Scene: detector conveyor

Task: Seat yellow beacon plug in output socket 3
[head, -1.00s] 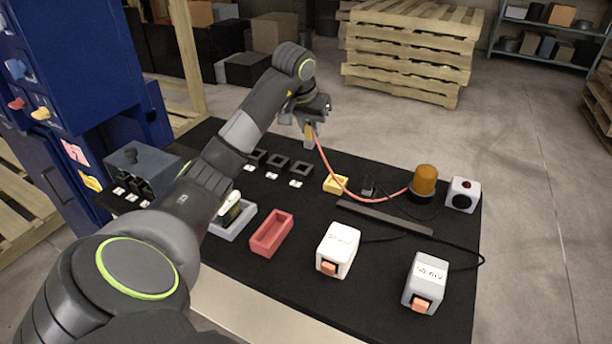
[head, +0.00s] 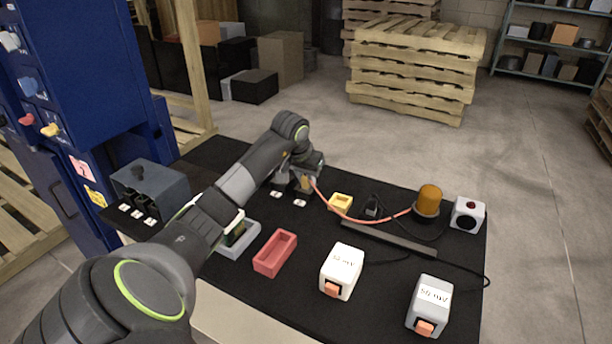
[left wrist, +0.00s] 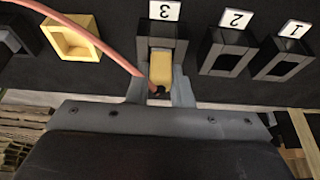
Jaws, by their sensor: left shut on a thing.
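My left gripper (left wrist: 160,90) is shut on the yellow beacon plug (left wrist: 160,67), which sits between its fingers in the left wrist view. The plug lines up with the dark output socket 3 (left wrist: 150,29) and overlaps its opening; I cannot tell how deep it sits. The label "3" (left wrist: 164,11) lies just beyond that socket. In the head view my left gripper (head: 301,181) is low over the socket row and hides socket 3 and most of the plug. An orange cord (head: 340,213) runs from the plug to the amber beacon (head: 428,201). My right gripper is out of view.
Sockets 2 (left wrist: 226,52) and 1 (left wrist: 284,58) stand beside socket 3, empty. A yellow open holder (left wrist: 72,40) is on its other side.

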